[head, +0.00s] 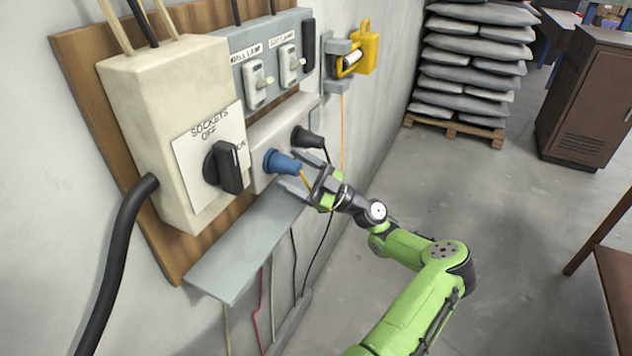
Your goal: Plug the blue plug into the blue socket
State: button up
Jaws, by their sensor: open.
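The blue plug (287,164) sits at the front of the pale socket box (262,135), its wide blue end against the box face. A yellow cable comes out of its back. The blue socket is not seen apart from it; the plug covers that spot, and I cannot tell how deep it sits. My gripper (295,170) is open, with one finger above and one below the plug's rear end. I see no clear contact between fingers and plug.
A black plug (306,138) with a black cable is just right of the blue one. A switch box (207,145) with a black rotary handle (227,167) stands left. A grey shelf (245,245) juts out below. Floor to the right is mostly clear.

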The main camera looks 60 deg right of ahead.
jog(key=b+v, duration=0.2)
jog(key=v, duration=1.2)
jog(key=shift+s, duration=0.25)
jog(key=shift+f, duration=0.1)
